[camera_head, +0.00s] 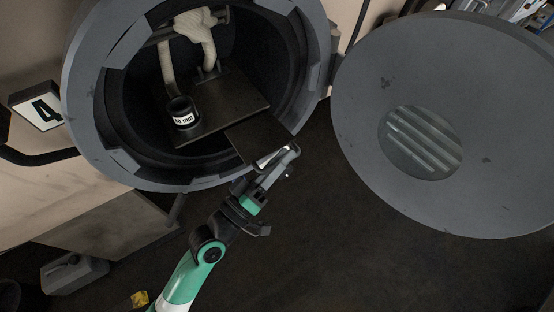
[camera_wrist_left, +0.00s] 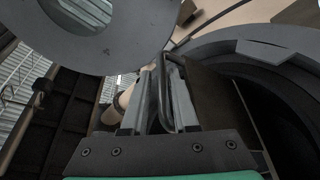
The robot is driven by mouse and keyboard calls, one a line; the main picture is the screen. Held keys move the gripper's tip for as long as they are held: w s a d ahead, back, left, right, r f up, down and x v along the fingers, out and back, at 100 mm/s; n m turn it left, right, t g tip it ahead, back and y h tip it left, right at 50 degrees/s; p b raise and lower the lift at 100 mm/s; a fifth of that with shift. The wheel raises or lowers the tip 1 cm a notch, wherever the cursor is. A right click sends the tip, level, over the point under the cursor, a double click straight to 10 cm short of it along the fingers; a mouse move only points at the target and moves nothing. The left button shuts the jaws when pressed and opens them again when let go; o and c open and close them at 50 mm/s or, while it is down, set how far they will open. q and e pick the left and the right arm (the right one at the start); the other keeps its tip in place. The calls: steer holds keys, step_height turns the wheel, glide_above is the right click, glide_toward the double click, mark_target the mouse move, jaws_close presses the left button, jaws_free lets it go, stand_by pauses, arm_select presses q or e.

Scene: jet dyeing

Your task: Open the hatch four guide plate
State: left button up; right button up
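The round hatch opening of hatch four (camera_head: 75,110) stands open, with its grey door (camera_head: 480,90) swung out to the right. Inside, a dark flat plate (camera_head: 235,98) lies in the mouth, and a smaller dark guide plate (camera_head: 258,138) reaches from its front corner over the rim. My left gripper (camera_head: 284,160) is at the outer end of the guide plate, by a pale strip there. In the left wrist view, a dark bar stands between the fingers (camera_wrist_left: 163,90), and a dark panel (camera_wrist_left: 212,95) is right beside them. Whether the fingers press on the bar is unclear. My right gripper is out of view.
A black ring with a white "mm" label (camera_head: 183,117) sits on the inner plate. Pale fabric (camera_head: 197,37) hangs behind it. A "4" sign (camera_head: 40,110) is left of the opening. A grey can (camera_head: 75,273) stands at lower left. The dark floor below the door is clear.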

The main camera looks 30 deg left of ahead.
arm_select(q)
steer(key=b+v, duration=0.4)
steer(key=v, duration=0.7)
steer(key=shift+s+b, duration=0.3)
